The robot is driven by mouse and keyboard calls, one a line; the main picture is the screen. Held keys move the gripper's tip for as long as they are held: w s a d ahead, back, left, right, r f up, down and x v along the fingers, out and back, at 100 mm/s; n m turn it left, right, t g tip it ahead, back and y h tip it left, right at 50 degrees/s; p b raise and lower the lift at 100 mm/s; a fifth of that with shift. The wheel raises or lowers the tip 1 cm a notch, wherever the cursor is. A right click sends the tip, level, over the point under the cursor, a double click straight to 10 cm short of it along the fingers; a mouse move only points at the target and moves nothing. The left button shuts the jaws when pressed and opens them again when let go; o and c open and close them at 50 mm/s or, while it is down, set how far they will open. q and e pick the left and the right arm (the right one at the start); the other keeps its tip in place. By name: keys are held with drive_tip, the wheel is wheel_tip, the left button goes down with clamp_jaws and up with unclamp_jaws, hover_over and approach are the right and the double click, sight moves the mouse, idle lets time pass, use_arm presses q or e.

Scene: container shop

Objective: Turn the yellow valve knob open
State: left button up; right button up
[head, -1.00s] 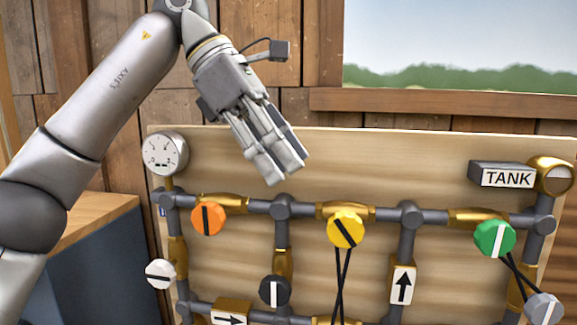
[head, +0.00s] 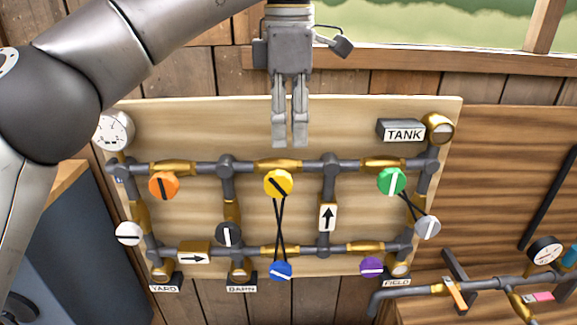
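The yellow valve knob (head: 285,178) is round, with a black stripe tilted from upper left to lower right. It sits on the upper pipe, at a brass valve body (head: 279,166), near the middle of the board. Two crossing black rods run from it down to a blue knob (head: 281,271). My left gripper (head: 290,143) points down above the yellow knob in the picture, apart from it. Its two fingers are together with only a thin gap, and nothing shows between them. My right gripper is not in view.
The wooden board (head: 180,112) also carries an orange knob (head: 164,186), a green knob (head: 385,181) linked by rods to a grey knob (head: 428,228), a black knob (head: 228,235), a white knob (head: 128,234) and a purple knob (head: 371,268). A second pipe rig (head: 410,292) is at lower right.

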sight(287, 175)
use_arm(q)
drive_tip(key=f, duration=0.3)
drive_tip(key=shift+w+a+f, duration=0.1)
drive_tip(key=shift+w+a, duration=0.1)
drive_tip(key=shift+w, duration=0.15)
wheel_tip(287, 175, down, 7)
drive_tip(key=shift+s+p, duration=0.1)
drive_tip(key=shift+p, duration=0.9)
drive_tip(key=shift+d+f, duration=0.1)
drive_tip(key=shift+f, duration=0.3)
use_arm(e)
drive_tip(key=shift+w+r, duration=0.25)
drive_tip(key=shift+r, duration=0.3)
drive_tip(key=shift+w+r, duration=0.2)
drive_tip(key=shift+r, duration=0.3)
use_arm(q)
drive_tip(key=shift+c, duration=0.5)
clamp_jaws()
